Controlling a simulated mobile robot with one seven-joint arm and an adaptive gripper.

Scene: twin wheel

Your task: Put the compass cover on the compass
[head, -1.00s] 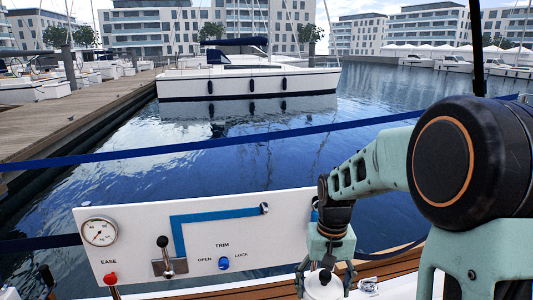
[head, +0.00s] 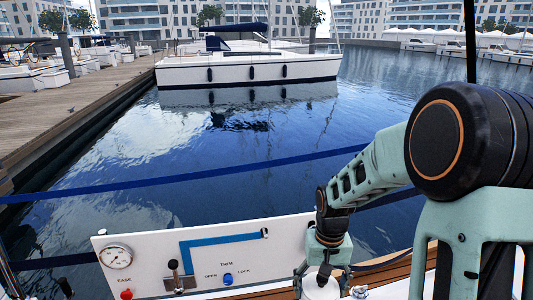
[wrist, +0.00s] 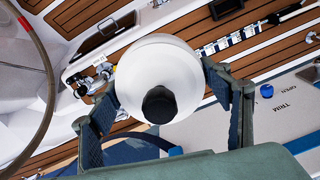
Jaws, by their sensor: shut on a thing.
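The compass cover (wrist: 152,62) is a white dome with a black knob, held between the two fingers of my gripper (wrist: 160,90) in the wrist view. The fingers are shut on its sides. In the head view my gripper (head: 322,268) points down at the bottom edge, and the white cover (head: 321,290) shows partly below it, cut by the frame. I cannot make out the compass in either view; the cover hides what lies behind it in the wrist view.
A white panel (head: 140,277) with a gauge (head: 116,256), a lever (head: 174,272) and a blue TRIM knob (head: 227,280) stands left of my gripper. Blue lines (head: 180,180) cross above the water. The wrist view shows teak deck strips (wrist: 85,12) and a curved rail (wrist: 42,70).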

